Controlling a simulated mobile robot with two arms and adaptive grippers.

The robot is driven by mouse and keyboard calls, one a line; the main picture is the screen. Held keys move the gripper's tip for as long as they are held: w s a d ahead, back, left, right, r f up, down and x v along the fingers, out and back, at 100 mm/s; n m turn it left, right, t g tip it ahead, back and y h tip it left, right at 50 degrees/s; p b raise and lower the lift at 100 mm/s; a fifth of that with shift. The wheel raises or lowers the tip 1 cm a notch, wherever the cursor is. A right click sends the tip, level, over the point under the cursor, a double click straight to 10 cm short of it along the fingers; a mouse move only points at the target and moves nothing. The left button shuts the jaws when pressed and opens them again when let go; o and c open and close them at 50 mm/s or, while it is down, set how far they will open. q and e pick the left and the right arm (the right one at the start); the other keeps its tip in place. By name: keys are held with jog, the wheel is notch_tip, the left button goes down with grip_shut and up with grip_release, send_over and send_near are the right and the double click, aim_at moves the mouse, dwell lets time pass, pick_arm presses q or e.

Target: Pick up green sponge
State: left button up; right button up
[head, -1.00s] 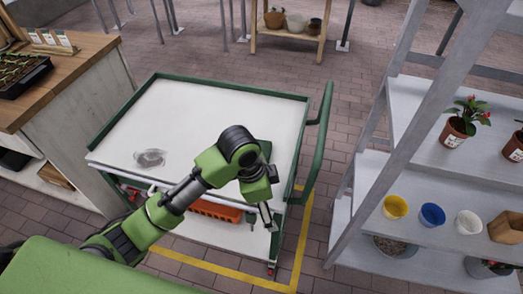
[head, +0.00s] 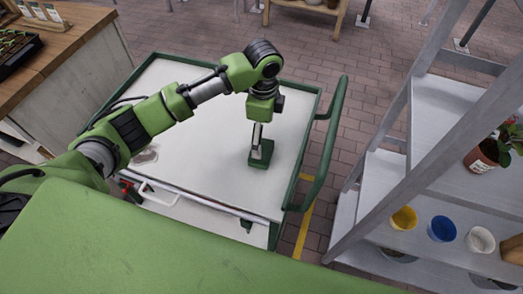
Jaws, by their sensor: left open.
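A dark green block that looks like the green sponge (head: 264,158) is on the white top of the cart (head: 205,165), toward its right side. My left gripper (head: 258,146) points down right over it, with its fingertips at the block in the picture. The gripper is open. A pale finger shows in front of the block. I cannot tell whether the fingers touch it or straddle it. My right gripper is not in view.
The cart has a raised green rim and a green handle (head: 329,145) at right. A grey shelf (head: 440,110) with coloured pots stands further right. A wooden-topped counter (head: 75,40) is at left. The cart top around the block is clear.

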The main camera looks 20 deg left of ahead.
aim_at(267, 146)
pick_arm(q)
jog(key=shift+w+f, duration=0.2)
jog(key=shift+f, duration=1)
jog(key=shift+s+f, duration=0.2)
jog(key=shift+f, duration=0.3)
jog(key=f, duration=0.2)
jog(key=f+p, duration=0.1)
jog(key=shift+s+a+f, duration=0.15)
jog(key=shift+s+f, duration=0.1)
jog(key=shift+f, duration=0.4)
jog(key=c, duration=0.8)
jog(key=shift+o, duration=0.2)
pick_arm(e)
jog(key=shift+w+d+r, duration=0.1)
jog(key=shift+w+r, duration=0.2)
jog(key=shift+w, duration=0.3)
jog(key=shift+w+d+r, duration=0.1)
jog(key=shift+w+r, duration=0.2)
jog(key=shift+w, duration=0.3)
